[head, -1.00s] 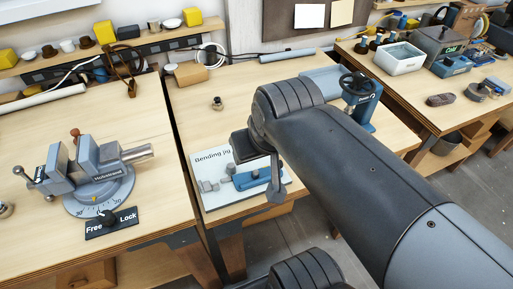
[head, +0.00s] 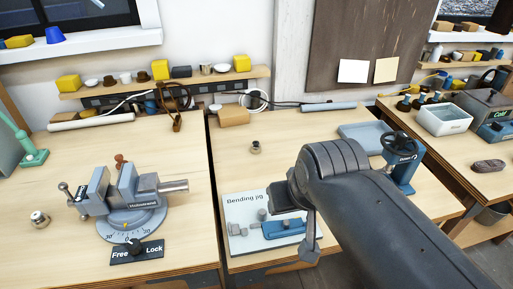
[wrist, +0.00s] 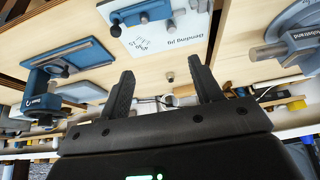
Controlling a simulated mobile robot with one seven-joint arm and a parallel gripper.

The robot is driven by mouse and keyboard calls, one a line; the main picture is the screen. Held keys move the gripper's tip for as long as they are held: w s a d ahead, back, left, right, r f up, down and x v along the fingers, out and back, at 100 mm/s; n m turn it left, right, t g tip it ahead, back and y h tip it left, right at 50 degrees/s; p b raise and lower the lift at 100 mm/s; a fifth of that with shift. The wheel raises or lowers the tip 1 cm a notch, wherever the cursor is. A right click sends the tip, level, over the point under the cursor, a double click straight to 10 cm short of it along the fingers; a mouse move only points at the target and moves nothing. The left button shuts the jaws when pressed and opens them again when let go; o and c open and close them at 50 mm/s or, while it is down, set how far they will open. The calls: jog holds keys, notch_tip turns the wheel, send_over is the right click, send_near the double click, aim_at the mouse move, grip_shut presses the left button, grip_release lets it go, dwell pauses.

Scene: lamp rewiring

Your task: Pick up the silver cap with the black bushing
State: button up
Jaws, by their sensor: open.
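Two small silver pieces are in the head view. One (head: 39,219) stands on the left bench, left of the vise. The other (head: 255,147) stands on the middle bench behind the bending jig board and looks darker on top. I cannot tell for sure which is the cap with the black bushing. A small dark piece, likely the middle-bench one, shows in the wrist view (wrist: 169,77), between my fingers in the picture but beyond them. My gripper (wrist: 161,65) is open and empty. In the head view my arm largely hides it.
The grey vise (head: 122,195) with its Free/Lock plate (head: 137,251) stands on the left bench. The bending jig board (head: 240,213) lies at the middle bench's front. A blue press (head: 404,165) stands to its right. A cardboard-coloured block (head: 234,116) sits behind. The bench centre is clear.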

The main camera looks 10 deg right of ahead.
jog(key=shift+o, duration=0.4)
jog(key=m+g+h, duration=0.1)
jog(key=m, duration=0.3)
send_over(256, 143)
jog(key=s+a, duration=0.1)
jog(key=s, duration=0.3)
notch_tip(256, 143, down, 10)
jog(key=f, duration=0.1)
jog(key=x, duration=1)
jog(key=shift+w, duration=0.15)
jog(key=shift+c, duration=0.3)
jog(key=c, duration=1.1)
